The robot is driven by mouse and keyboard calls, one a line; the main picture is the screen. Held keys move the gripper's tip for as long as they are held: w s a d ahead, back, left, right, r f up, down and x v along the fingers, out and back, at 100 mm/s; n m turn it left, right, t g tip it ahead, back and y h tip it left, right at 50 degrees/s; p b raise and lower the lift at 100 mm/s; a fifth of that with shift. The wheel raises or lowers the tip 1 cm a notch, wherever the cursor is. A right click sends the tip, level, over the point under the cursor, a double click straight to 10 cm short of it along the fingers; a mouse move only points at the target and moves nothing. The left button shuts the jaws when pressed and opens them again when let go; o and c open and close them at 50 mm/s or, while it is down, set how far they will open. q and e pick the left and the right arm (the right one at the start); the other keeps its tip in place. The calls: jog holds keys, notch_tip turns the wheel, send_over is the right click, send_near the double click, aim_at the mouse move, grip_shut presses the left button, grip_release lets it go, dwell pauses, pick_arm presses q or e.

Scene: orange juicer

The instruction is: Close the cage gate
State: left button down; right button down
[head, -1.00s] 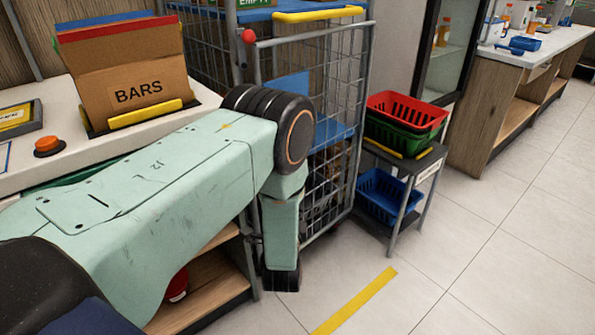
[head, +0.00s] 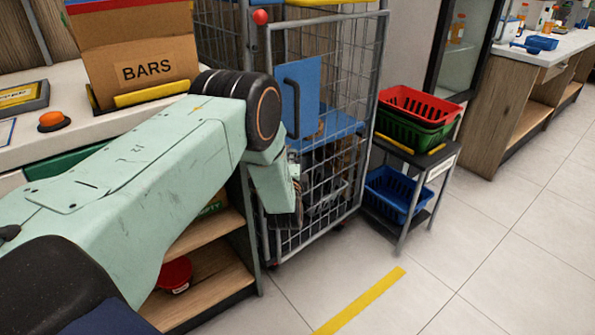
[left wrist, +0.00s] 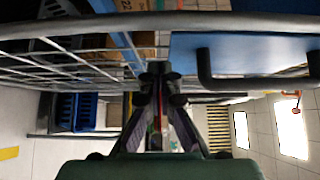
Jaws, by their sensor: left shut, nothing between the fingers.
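The cage gate (head: 322,241) is a grey wire-mesh panel in a tube frame at the front of the roll cage (head: 220,50), in the middle of the head view. It carries a blue plate (head: 306,85) and a dark bar handle (head: 293,108). Its upper left corner is near a red ball (head: 260,17) on the cage post; I cannot tell if it is latched. My left gripper (head: 290,215) is shut and empty, low at the gate's left part, below the handle. In the left wrist view its fingers (left wrist: 160,88) are together near the mesh, and the handle (left wrist: 205,70) is to the right.
A counter with a BARS box (head: 145,68) and an orange button (head: 53,121) stands left, with wooden shelves (head: 215,285) below. A small stand (head: 440,160) with red, green and blue baskets is right of the gate. The floor (head: 460,255) in front is clear, with a yellow strip (head: 362,300).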

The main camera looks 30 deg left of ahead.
pick_arm(q)
jog(key=shift+w+a, duration=0.25)
jog(key=shift+a, duration=0.35)
